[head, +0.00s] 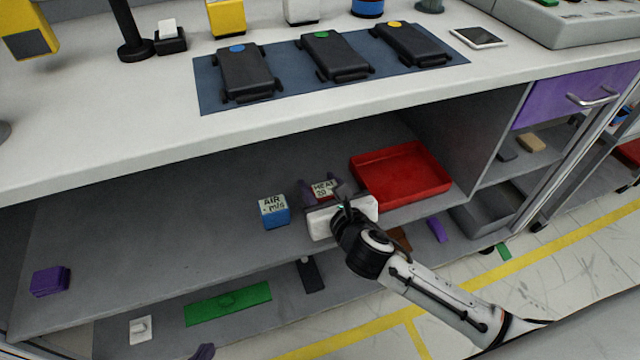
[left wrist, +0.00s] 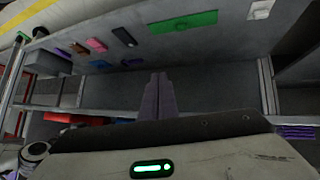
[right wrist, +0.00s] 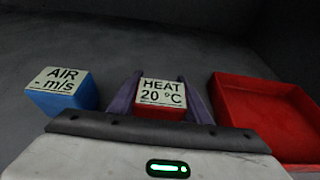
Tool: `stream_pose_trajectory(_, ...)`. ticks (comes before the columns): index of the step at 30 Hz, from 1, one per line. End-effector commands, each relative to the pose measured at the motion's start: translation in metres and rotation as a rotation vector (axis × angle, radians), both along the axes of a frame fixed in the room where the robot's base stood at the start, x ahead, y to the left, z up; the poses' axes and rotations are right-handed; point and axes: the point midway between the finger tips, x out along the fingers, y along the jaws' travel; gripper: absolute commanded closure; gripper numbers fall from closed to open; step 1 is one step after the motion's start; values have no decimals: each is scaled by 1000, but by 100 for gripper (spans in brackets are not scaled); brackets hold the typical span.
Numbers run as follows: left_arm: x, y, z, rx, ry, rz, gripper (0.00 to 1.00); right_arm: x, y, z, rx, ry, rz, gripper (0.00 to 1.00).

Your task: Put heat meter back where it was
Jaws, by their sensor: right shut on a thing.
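The heat meter (head: 323,187) is a small red block with a white label reading HEAT 20 °C. It is on or just above the shelf under the counter, and also shows in the right wrist view (right wrist: 161,99). My right gripper (head: 325,195) is shut on it, with one purple finger on each side in the right wrist view (right wrist: 161,82). My left gripper (left wrist: 158,80) has its purple fingers together and empty. Only a bit of it shows at the bottom of the head view (head: 203,352).
A blue air meter (head: 274,212) stands left of the heat meter, and a red tray (head: 440,188) to its right. A purple block (head: 50,281) sits at the shelf's far left. A lower shelf holds a green plate (head: 228,303). The shelf between purple block and air meter is clear.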

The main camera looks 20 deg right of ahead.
Motion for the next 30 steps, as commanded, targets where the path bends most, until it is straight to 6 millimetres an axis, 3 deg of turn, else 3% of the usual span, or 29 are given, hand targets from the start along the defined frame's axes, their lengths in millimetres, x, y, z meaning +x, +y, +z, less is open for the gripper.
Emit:
stream_pose_trajectory(1, 0, 0, 0, 0, 0, 0, 100, 0, 0, -1, -1, 0, 0, 51)
stream_pose_trajectory(4, 0, 0, 0, 0, 0, 0, 100, 0, 0, -1, -1, 0, 0, 38)
stream_pose_trajectory(15, 1, 1, 3, 1, -2, 2, 100, -3, 0, 5, -1, 1, 1, 38)
stream_pose_trajectory(30, -5, 8, 16, 23, -15, 13, 100, -93, -3, 38, 1, 2, 2, 38)
